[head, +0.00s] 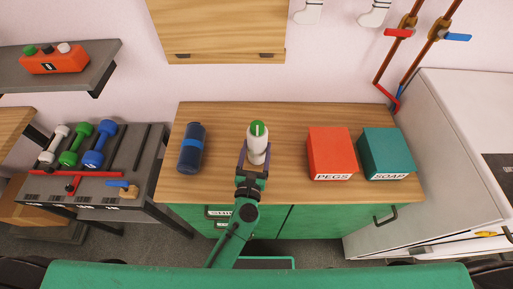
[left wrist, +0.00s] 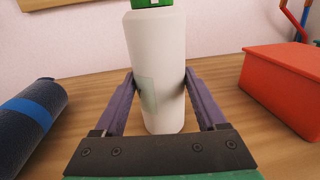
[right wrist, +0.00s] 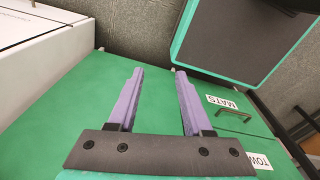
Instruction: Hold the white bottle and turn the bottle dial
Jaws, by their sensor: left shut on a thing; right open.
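The white bottle (head: 257,148) stands upright on the wooden counter, near its middle. Its green dial (head: 258,129) is on top, with a pale mark across it. My left gripper (head: 254,160) is shut on the bottle's body. In the left wrist view the two purple fingers press on both sides of the bottle (left wrist: 158,60), and the green dial (left wrist: 153,3) is cut off at the top edge. My right gripper (right wrist: 155,85) is open and empty, in front of the green cabinet fronts. It does not show in the head view.
A dark blue rolled mat (head: 191,148) lies left of the bottle. A red PEGS box (head: 331,150) and a teal SOAP box (head: 386,151) stand to the right. The wooden counter (head: 225,120) is bare around the bottle. A dumbbell rack (head: 100,187) is at far left.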

